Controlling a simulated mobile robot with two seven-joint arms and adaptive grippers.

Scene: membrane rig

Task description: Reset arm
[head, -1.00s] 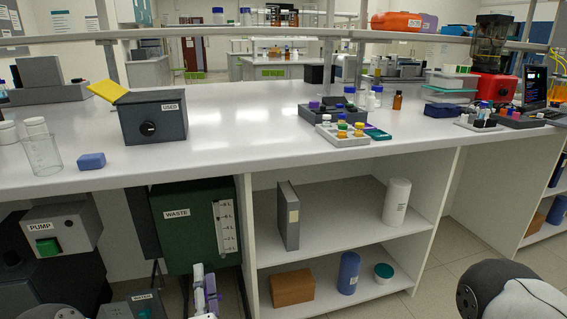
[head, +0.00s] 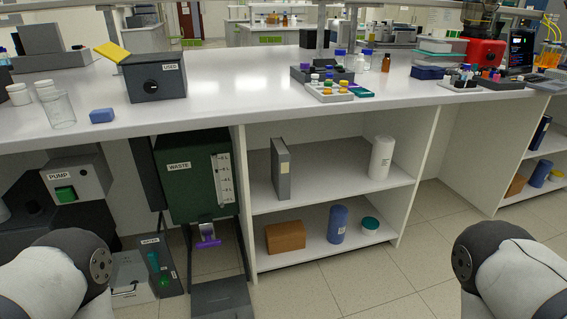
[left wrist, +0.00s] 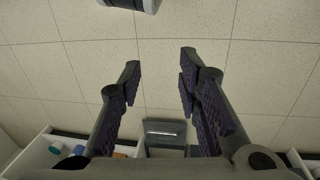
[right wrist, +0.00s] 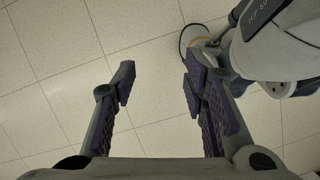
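The task names only my arm. In the head view rounded grey and white links of my arms show at the bottom left and bottom right corners, and neither gripper is in that view. My left gripper (left wrist: 159,65) shows in the left wrist view with its two purple-padded fingers spread apart, nothing between them, above the tiled floor. My right gripper (right wrist: 158,68) shows in the right wrist view, also spread and empty above floor tiles.
The white bench (head: 245,95) carries a USED box (head: 156,83), a beaker (head: 58,110) and a vial rack (head: 329,92). Below are the pump (head: 75,180), the green WASTE tank (head: 190,190) with a purple fitting (head: 208,236), and shelves (head: 330,184). Open floor (head: 400,285) lies in front.

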